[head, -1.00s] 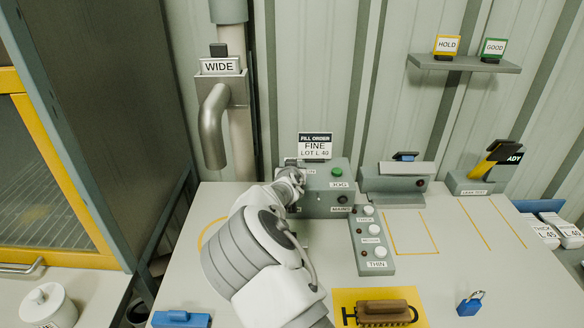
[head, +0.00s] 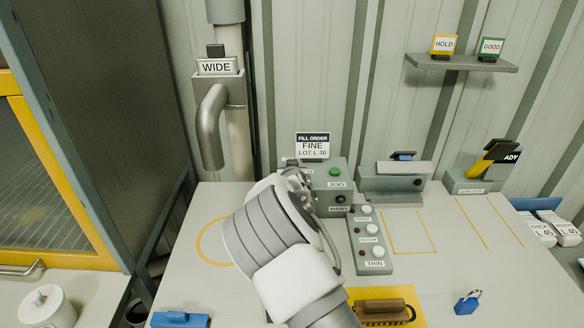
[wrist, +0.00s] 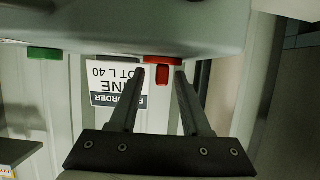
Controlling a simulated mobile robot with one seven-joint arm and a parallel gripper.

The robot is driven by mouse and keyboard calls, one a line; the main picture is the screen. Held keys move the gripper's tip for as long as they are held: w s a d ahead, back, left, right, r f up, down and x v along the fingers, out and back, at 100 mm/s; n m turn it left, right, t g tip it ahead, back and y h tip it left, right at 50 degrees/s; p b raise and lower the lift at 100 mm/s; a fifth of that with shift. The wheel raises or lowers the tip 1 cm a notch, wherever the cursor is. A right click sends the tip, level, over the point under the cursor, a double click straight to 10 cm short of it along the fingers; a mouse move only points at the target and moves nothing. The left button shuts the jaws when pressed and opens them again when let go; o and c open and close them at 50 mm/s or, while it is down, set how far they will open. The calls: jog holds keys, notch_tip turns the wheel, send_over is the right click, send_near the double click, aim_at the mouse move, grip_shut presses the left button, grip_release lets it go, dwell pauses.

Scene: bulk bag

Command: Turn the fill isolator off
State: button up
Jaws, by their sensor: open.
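The grey control box (head: 328,205) stands at the back of the bench, with a green button labelled JOG (head: 334,171) and a dark round fitting (head: 340,199) below it. My gripper (head: 302,180) is at the box's left part, and my arm hides the isolator in the head view. In the wrist view a red isolator handle (wrist: 163,75) on a red round base (wrist: 162,60) projects from the box. My gripper (wrist: 159,72) is open, with one finger on each side of the handle. I cannot tell whether either finger touches it. The green button (wrist: 44,53) is off to the left there.
The FILL ORDER card (head: 312,146) stands behind the box. A button panel (head: 370,240) lies right of my arm. A wide spout pipe (head: 212,125) hangs at the left. A brush (head: 382,308), blue block (head: 180,320) and padlock (head: 467,303) lie near the front.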

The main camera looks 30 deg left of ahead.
jog(key=shift+s+r, duration=0.1)
jog(key=shift+s, duration=0.05)
jog(key=b+v, duration=0.1)
jog(key=v, duration=1.6)
jog(key=shift+d, duration=0.15)
jog(key=s+d+r+m+g+h, duration=0.1)
jog(key=d+r+m+g+h, duration=0.15)
jog(key=d, duration=0.95)
jog(key=d+r+m+g+h, duration=0.15)
jog(key=d+r, duration=0.25)
jog(key=d, duration=0.8)
jog(key=s+d+r+m+g+h, duration=0.1)
jog(key=s+d+r, duration=0.1)
jog(key=s+d, duration=0.8)
jog(key=s+d+r+m+g+h, duration=0.1)
jog(key=s+d+r, duration=0.2)
jog(key=s+d, duration=0.6)
jog(key=s, duration=0.3)
jog(key=shift+d+h, duration=0.3)
jog(key=shift+d, duration=0.1)
